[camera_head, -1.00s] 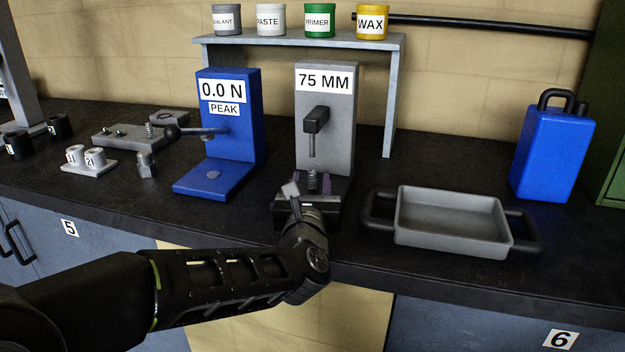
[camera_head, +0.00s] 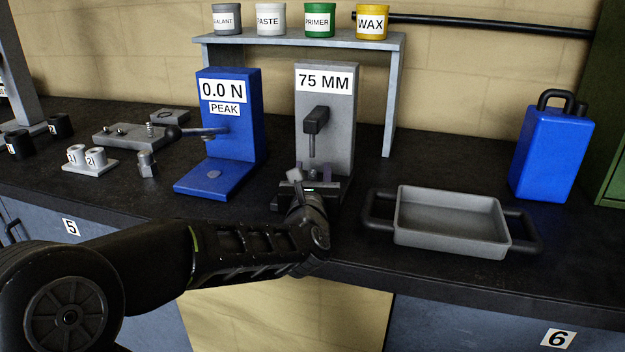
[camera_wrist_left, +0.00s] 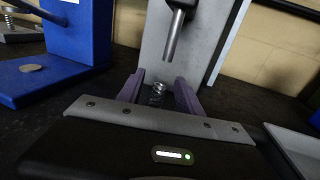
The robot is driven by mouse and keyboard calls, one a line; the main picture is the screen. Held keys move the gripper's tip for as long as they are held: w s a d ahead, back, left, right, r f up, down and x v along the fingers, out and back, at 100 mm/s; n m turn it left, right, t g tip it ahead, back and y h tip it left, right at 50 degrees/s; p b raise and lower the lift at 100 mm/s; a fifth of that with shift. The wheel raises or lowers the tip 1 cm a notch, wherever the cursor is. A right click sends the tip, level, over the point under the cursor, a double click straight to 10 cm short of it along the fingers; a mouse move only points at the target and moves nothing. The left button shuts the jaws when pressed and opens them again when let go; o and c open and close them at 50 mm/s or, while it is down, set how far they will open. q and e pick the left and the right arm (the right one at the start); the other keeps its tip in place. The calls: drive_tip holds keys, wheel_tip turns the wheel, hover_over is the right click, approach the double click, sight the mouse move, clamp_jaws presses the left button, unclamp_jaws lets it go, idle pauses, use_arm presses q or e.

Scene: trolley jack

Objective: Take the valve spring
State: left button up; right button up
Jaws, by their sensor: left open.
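A small metal coil spring (camera_wrist_left: 157,92) stands at the foot of the grey 75 MM stand (camera_head: 340,130), below its dark plunger (camera_wrist_left: 175,35). My left gripper (camera_wrist_left: 158,88) points at the stand. Its two purple fingers are apart, one on each side of the spring, with gaps visible between. In the head view my left gripper (camera_head: 311,186) largely hides the spring and the stand's base. Another coil spring (camera_head: 150,131) stands on a grey block (camera_head: 125,139) at the left. My right gripper is in neither view.
The blue force gauge stand (camera_head: 235,130) is left of the grey stand. A grey tray (camera_head: 450,240) with black handles is at the right, and a blue can (camera_head: 552,155) behind it. A shelf (camera_head: 300,40) with labelled pots is at the back.

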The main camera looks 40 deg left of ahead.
use_arm(q)
clamp_jaws()
idle(0.3)
idle(0.5)
drive_tip(key=shift+r, duration=0.8)
drive_tip(key=v, duration=1)
drive_tip(key=shift+s+b, duration=0.1)
drive_tip(key=shift+b, duration=0.25)
drive_tip(key=b+v, duration=0.1)
drive_tip(key=v, duration=0.1)
drive_tip(key=b+v, duration=0.4)
drive_tip(key=shift+s+d+f, duration=0.1)
drive_tip(key=shift+s+f, duration=0.1)
drive_tip(key=shift+f, duration=0.05)
drive_tip(key=shift+s+d+r, duration=0.15)
drive_tip(key=shift+s+d, duration=0.2)
drive_tip(key=shift+s, duration=0.25)
drive_tip(key=shift+w, duration=0.1)
